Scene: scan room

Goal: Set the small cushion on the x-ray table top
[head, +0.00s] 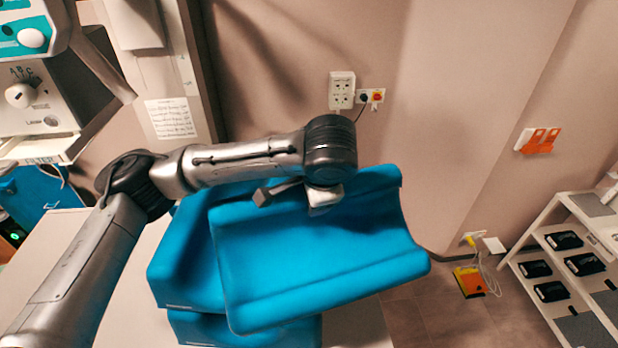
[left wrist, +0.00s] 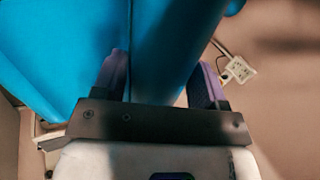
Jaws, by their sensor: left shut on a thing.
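A blue cushion (head: 320,255) with raised, rounded long edges shows in the middle of the head view, tilted above other blue cushions. My left gripper (head: 296,196) is at its far edge and is shut on it. In the left wrist view, the two fingers of the gripper (left wrist: 160,78) stand on either side of a blue ridge of the cushion (left wrist: 165,35). The fingertips are hidden in the head view. A pale flat top (head: 62,235) shows beneath the cushions; I cannot tell whether it is the x-ray table top. My right gripper is not in view.
Stacked blue cushions (head: 180,270) lie under the held one. X-ray equipment (head: 35,105) with a knob hangs at upper left. A white shelf rack (head: 535,285) with black items stands at right. Wall sockets (head: 342,90) are behind.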

